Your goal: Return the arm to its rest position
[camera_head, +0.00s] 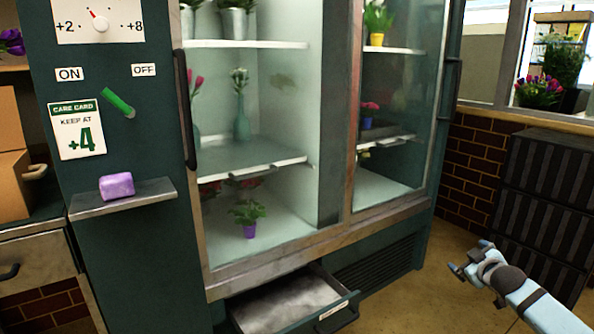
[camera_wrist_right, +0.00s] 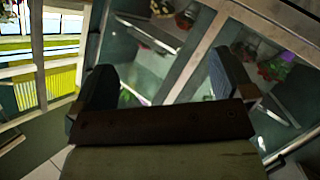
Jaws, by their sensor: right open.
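My right gripper (camera_head: 466,262) is at the lower right of the head view, in front of the fridge's right side. It is open and nothing shows between its fingers. In the right wrist view its two dark fingers (camera_wrist_right: 165,92) stand wide apart, with the glass fridge doors behind them. My right arm comes in from the lower right corner. My left gripper is not in either view.
A dark green flower fridge (camera_head: 384,222) fills the middle, with glass doors and plants inside. Its bottom drawer (camera_head: 290,302) is pulled out. A purple block (camera_head: 116,186) sits on a small ledge. Black crates (camera_head: 545,190) stand at right. Open floor surrounds my right gripper.

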